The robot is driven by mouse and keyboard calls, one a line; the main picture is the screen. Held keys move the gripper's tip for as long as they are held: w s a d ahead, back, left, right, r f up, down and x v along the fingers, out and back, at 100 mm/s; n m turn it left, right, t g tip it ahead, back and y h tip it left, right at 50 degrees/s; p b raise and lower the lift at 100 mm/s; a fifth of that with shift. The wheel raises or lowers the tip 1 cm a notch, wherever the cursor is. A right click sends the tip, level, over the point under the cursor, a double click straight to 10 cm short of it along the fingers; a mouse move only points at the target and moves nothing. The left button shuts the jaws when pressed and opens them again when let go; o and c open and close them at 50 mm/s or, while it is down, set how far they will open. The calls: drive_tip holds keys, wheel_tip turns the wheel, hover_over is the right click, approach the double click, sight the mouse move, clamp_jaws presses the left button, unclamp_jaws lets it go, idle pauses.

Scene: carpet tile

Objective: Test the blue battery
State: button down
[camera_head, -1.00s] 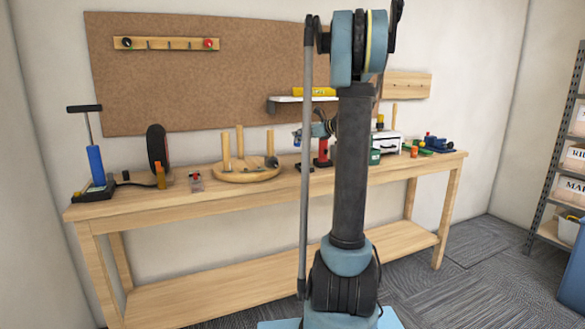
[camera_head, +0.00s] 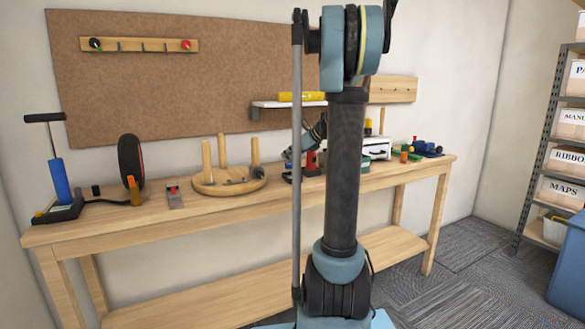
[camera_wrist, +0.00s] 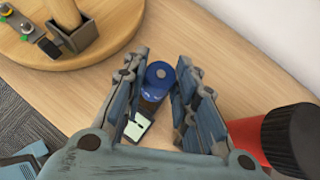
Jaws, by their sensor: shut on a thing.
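The blue battery (camera_wrist: 160,75) stands end-on between the two fingers of my gripper (camera_wrist: 160,88) in the wrist view, and the gripper is shut on it. A small device with a pale screen (camera_wrist: 138,127), which looks like a tester, lies just below the battery in the picture, partly hidden by it and by the left finger. I cannot tell whether the battery touches the device. In the head view my gripper is low over the workbench (camera_head: 240,212), partly behind my own arm, and the battery cannot be made out there.
A red cylinder with a black cap (camera_wrist: 285,140) stands close to the right of my gripper. A round wooden base with pegs (camera_head: 228,185) stands to the left. A white box (camera_head: 360,159) stands right of my arm. Bare bench top lies in front.

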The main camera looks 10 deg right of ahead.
sight(291, 164)
drive_tip(key=shift+s+a+f, duration=0.1)
drive_tip(key=shift+s+f, duration=0.05)
drive_tip(key=shift+f, duration=1.9)
drive_tip(key=c, duration=1.5)
unclamp_jaws()
drive_tip(key=shift+f, duration=0.15)
drive_tip(key=shift+o, duration=1)
drive_tip(key=shift+r, duration=0.2)
